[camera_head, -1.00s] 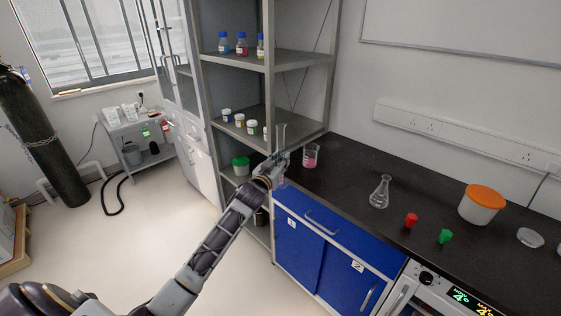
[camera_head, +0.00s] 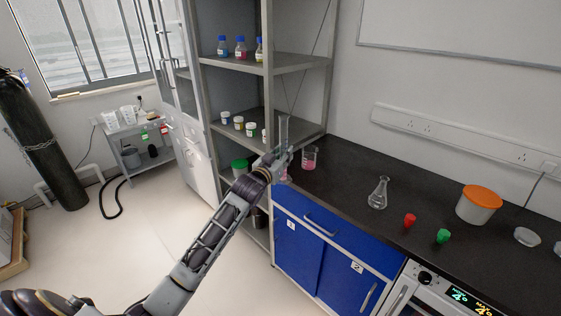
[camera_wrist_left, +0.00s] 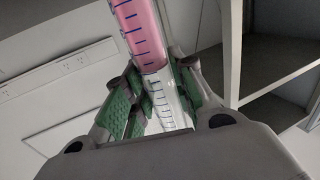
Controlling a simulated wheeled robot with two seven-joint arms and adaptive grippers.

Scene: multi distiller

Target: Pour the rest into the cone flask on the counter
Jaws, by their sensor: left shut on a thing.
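My left gripper (camera_head: 281,160) is shut on a clear graduated cylinder (camera_head: 284,131), held roughly upright at the left end of the counter, in front of the shelf unit. In the left wrist view the green-padded fingers (camera_wrist_left: 158,96) close around the cylinder (camera_wrist_left: 150,58), which has blue marks and pink liquid in part of it. The clear cone flask (camera_head: 378,193) stands upright on the black counter (camera_head: 345,178), to the right of the gripper and apart from it. It looks empty. My right gripper is not in view.
A beaker with pink liquid (camera_head: 309,158) stands on the counter just right of the gripper. A red stopper (camera_head: 409,220), a green stopper (camera_head: 443,236) and an orange-lidded tub (camera_head: 479,204) are right of the flask. The metal shelf unit (camera_head: 297,62) rises behind the gripper.

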